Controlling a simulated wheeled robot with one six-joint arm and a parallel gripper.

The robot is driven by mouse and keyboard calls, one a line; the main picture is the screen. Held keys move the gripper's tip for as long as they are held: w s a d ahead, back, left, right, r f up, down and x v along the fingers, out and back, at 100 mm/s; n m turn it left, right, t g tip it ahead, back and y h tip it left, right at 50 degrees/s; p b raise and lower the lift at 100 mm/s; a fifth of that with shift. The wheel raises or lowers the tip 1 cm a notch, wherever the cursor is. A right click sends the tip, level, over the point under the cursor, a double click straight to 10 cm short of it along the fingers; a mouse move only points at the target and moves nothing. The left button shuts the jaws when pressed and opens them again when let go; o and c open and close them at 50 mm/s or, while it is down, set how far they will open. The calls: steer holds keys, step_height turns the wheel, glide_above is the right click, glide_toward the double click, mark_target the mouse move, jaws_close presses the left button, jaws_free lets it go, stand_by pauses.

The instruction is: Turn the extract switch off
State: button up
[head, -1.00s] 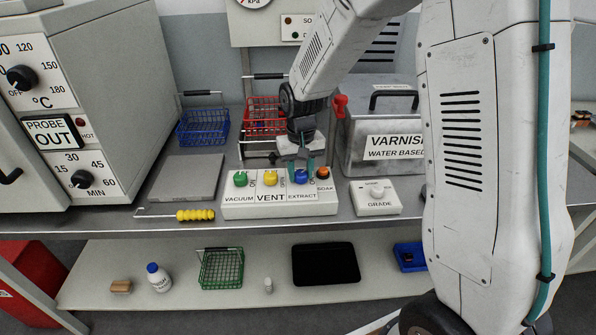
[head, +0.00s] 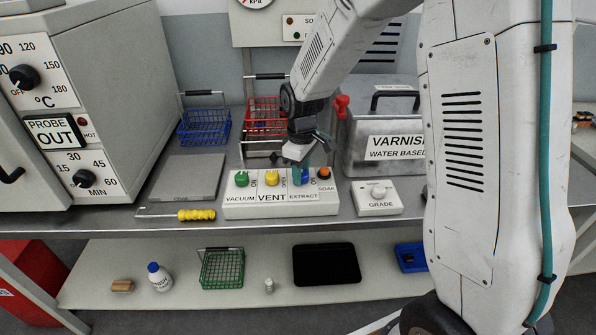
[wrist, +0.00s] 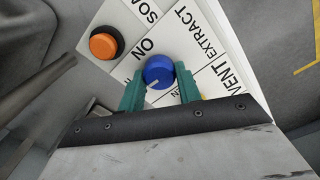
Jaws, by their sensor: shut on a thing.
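The extract switch is a blue round knob (wrist: 158,70) on a white panel, with EXTRACT printed beside it and ON near it. It also shows in the head view (head: 306,179), partly covered by a finger. My gripper (wrist: 160,85) has its two green fingers on opposite sides of the knob, shut on it. A pale pointer mark shows on the knob's edge in the wrist view. In the head view my gripper (head: 302,173) reaches down onto the switch panel (head: 280,209) from above.
A green vacuum knob (head: 241,179), a yellow vent knob (head: 272,178) and an orange soak button (head: 324,173) share the panel. A grade dial box (head: 376,197) stands to the right, a varnish tank (head: 360,155) behind it. A grey plate (head: 185,178) lies to the left.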

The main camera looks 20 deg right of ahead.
steer(key=shift+w+d+r+n, duration=0.1)
steer(key=shift+w+r+n, duration=0.1)
steer(key=shift+n, duration=0.3)
steer(key=o, duration=1)
steer(key=shift+d+f, duration=0.1)
steer(key=shift+c, duration=0.2)
steer(key=shift+s, duration=0.1)
step_height(320, 180, up, 8)
steer(key=shift+f, duration=0.15)
